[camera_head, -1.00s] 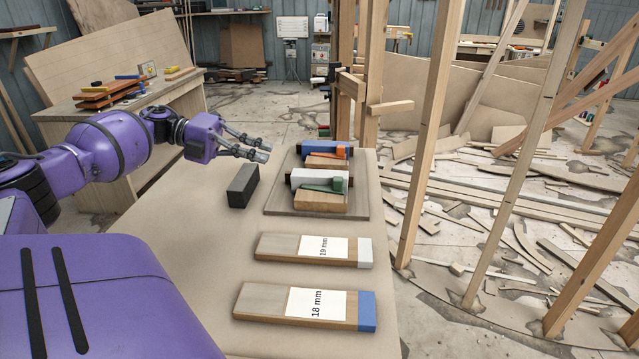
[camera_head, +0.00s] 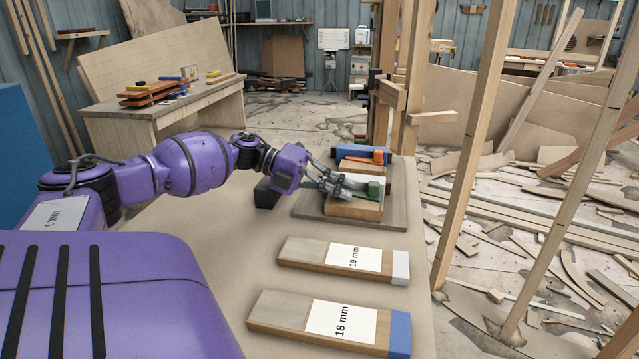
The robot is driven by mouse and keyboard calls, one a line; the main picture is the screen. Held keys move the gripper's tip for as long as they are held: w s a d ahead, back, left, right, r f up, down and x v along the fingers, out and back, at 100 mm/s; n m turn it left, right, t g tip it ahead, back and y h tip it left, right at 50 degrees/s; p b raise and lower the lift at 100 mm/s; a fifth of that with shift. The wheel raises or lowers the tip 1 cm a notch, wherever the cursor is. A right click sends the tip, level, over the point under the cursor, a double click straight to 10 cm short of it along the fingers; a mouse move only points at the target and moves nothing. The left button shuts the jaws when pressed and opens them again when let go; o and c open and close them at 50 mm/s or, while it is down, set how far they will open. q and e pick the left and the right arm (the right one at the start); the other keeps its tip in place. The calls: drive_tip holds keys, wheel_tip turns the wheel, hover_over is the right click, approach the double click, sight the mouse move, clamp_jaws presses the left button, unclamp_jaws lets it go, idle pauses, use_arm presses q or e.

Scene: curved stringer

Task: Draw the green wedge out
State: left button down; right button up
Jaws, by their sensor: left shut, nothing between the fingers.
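The green wedge (camera_head: 376,189) is on the near stack on the grey board (camera_head: 398,205), above a pale wooden block (camera_head: 354,209). Only its thick right end shows clearly; my left gripper covers the rest. My left gripper (camera_head: 352,191) comes in from the left over that stack, its fingertips just left of the wedge's visible end. Its fingers are shut with nothing between them. I cannot tell whether they touch the wedge. The white block of this stack is mostly hidden behind the fingers. My right gripper is not in view.
An orange wedge (camera_head: 379,157) and a blue block (camera_head: 350,153) form the stack behind. Boards marked 19 mm (camera_head: 318,257) and 18 mm (camera_head: 290,310) lie in front. Upright timbers (camera_head: 472,150) stand at right.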

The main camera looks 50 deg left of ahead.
sight(374, 206)
use_arm(q)
drive_tip(key=shift+w+d, duration=0.75)
drive_tip(key=shift+d, duration=0.15)
drive_tip(key=w+d, duration=0.2)
drive_tip(key=d, duration=0.1)
drive_tip(key=w+d, duration=0.1)
drive_tip(key=d, duration=0.1)
drive_tip(key=shift+s, duration=0.1)
drive_tip(key=shift+s+a+p, duration=0.1)
drive_tip(key=shift+p, duration=0.25)
